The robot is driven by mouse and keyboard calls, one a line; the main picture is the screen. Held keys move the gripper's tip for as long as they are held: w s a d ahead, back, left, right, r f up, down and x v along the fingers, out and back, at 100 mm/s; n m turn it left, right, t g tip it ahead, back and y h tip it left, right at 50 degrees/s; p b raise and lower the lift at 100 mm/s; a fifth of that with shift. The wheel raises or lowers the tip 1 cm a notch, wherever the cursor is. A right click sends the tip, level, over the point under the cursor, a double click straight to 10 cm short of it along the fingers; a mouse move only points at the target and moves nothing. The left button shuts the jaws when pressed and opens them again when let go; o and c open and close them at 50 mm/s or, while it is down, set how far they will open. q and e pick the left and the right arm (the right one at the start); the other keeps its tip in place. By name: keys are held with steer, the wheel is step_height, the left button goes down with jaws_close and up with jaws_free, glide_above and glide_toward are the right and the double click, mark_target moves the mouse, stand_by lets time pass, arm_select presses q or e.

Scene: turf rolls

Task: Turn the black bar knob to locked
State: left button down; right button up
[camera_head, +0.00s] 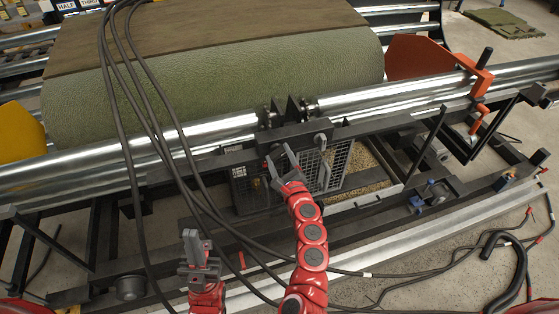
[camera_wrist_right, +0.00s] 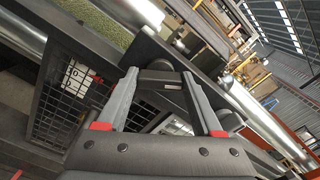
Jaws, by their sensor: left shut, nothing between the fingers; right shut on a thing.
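My right gripper (camera_head: 281,160) reaches up to the dark machine frame below the steel rollers. In the right wrist view its two grey fingers (camera_wrist_right: 159,78) stand on either side of a short black bar knob (camera_wrist_right: 160,76) and are shut on it. The knob is in front of a dark frame plate; in the head view the fingers mostly hide it. I cannot read a locked mark or tell the knob's exact setting. My left gripper (camera_head: 197,247) is shut and empty, lower left of the right one, away from the knob.
A green turf roll (camera_head: 230,85) lies behind the shiny rollers (camera_head: 400,98). Black cables (camera_head: 128,150) hang across the left side. Mesh guards (camera_head: 335,165) sit below the frame beam. An orange bracket (camera_head: 480,85) is at the right. Hoses lie on the floor at lower right.

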steer(key=n+b, duration=0.1)
steer(key=n, duration=0.1)
steer(key=n+b, duration=0.2)
steer(key=n, duration=0.1)
steer(key=shift+a+f+n, duration=0.1)
steer(key=shift+f+n, duration=0.1)
steer(key=shift+n, duration=0.1)
steer(key=n+b, duration=0.1)
steer(key=n, duration=0.1)
steer(key=shift+n+b, duration=0.3)
steer(key=shift+b, duration=0.1)
steer(key=shift+n+b, duration=0.75)
steer(key=shift+n, duration=0.75)
steer(key=o, duration=1.4)
steer(key=shift+c, duration=0.2)
steer(key=shift+s, duration=0.1)
